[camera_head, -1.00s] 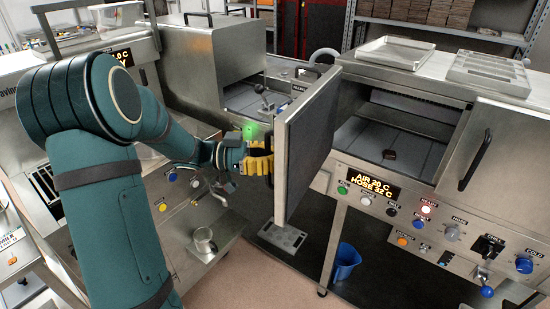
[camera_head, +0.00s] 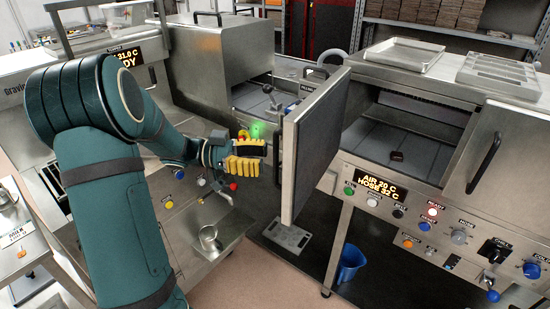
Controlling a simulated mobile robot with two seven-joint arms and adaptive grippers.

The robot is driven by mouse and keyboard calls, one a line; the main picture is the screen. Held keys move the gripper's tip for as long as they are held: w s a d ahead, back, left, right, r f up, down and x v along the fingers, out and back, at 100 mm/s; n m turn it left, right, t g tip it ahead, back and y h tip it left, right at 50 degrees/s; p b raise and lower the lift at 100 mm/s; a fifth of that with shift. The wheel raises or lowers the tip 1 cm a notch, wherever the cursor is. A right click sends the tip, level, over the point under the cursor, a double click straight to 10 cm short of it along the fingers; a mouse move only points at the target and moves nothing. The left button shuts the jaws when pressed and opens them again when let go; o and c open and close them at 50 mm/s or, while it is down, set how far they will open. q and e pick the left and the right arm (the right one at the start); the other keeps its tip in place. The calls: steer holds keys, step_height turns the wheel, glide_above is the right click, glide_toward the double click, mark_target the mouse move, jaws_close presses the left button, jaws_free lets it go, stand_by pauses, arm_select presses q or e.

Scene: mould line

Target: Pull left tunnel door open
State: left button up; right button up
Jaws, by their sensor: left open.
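The left tunnel door (camera_head: 318,145) is a grey metal panel that stands swung wide open, edge toward me, in front of the tunnel. Part of its handle shows on the left side of the panel. My left gripper (camera_head: 262,158), with yellow fingers, is just left of the door and its handle. It is open, and its fingers look apart from the handle. The tunnel (camera_head: 405,132) opening shows to the right of the door, with a small dark piece (camera_head: 397,156) on its grey floor. My right gripper is not in view.
The right tunnel door (camera_head: 505,158) with a black handle stands at the right. A control panel (camera_head: 380,187) with buttons runs below the tunnel. Trays (camera_head: 404,56) lie on top. A blue bin (camera_head: 350,262) and a grey pedal plate (camera_head: 287,235) are on the floor. A metal cup (camera_head: 209,238) stands on a shelf.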

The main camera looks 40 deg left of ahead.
arm_select(q)
steer(key=v, duration=0.7)
steer(key=shift+a, duration=0.2)
steer(key=shift+s+r, duration=0.1)
steer(key=shift+s, duration=0.05)
